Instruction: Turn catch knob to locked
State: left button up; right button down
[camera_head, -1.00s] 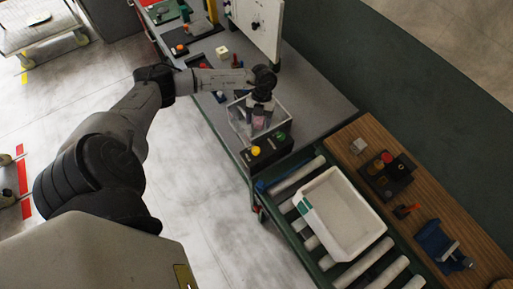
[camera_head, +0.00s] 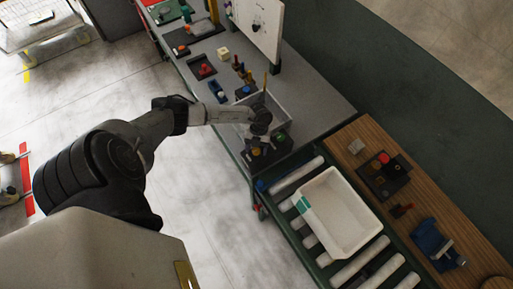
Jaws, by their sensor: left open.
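A small press with a clear-walled box (camera_head: 277,100) stands at the near end of the grey bench. A dark control block (camera_head: 262,163) sits at its front. On the block, a green knob (camera_head: 281,135) shows to the right, and a yellow knob (camera_head: 256,150) is mostly hidden under my left gripper (camera_head: 255,146). Which one is the catch knob I cannot tell. My left gripper is open and points down over the yellow knob. Its fingers are small and dark, so contact with the knob cannot be made out. My right gripper is out of view.
A white tray (camera_head: 346,238) rests on the roller conveyor to the right. A wooden bench (camera_head: 385,150) with small fixtures lies beyond it. A white upright panel (camera_head: 257,25) and several small coloured parts stand farther back on the grey bench (camera_head: 313,105).

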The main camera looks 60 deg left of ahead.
pick_arm(q)
jog(key=shift+f, duration=0.15)
jog(key=c, duration=0.9)
